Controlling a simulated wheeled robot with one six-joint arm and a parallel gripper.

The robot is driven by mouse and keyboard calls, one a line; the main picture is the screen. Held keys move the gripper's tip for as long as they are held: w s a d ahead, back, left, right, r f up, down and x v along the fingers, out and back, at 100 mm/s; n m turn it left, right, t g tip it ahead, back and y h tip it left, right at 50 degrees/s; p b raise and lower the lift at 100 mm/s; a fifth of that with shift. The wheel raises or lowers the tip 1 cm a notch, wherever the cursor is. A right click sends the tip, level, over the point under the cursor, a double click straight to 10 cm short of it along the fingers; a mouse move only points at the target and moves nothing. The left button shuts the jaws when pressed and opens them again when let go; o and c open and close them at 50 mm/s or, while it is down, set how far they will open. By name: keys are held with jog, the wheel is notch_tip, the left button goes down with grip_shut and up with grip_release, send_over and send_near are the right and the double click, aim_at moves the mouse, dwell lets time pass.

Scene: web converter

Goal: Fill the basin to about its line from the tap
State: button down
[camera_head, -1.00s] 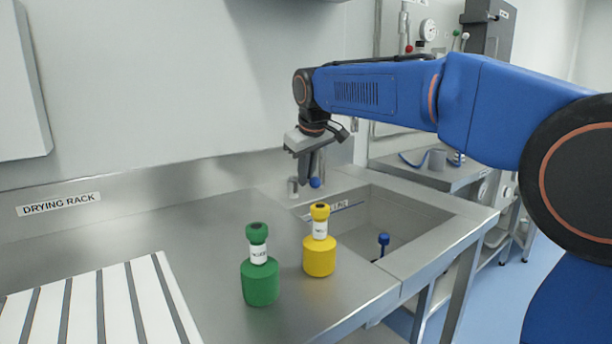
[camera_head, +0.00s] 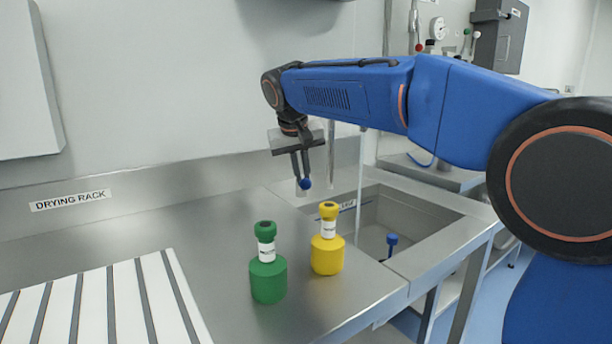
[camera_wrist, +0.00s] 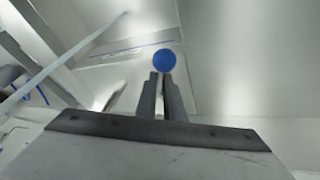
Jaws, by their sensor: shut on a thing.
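The basin (camera_head: 440,226) is sunk in the steel counter, with a blue line and lettering (camera_head: 347,205) on its inner left wall. My gripper (camera_head: 302,180) is over the counter at the basin's back left corner. Its fingers are shut on a blue ball knob (camera_head: 305,184), which shows at the fingertips in the wrist view (camera_wrist: 164,60). A thin pale vertical streak (camera_head: 359,185), looking like running water, drops into the basin right of my gripper. The tap's body is mostly hidden or hard to make out. The water level cannot be told.
A yellow bottle (camera_head: 327,256) and a green bottle (camera_head: 268,279) stand on the counter in front of the basin's left side. A striped white drying rack (camera_head: 95,310) lies at the front left. A blue-topped post (camera_head: 392,240) stands in the basin.

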jog(key=c, duration=1.9)
grip_release()
jog(key=shift+o, duration=0.2)
jog(key=shift+r, duration=0.1)
jog(key=v, duration=1.7)
jog(key=shift+a+r, duration=0.1)
jog(key=shift+a, duration=0.05)
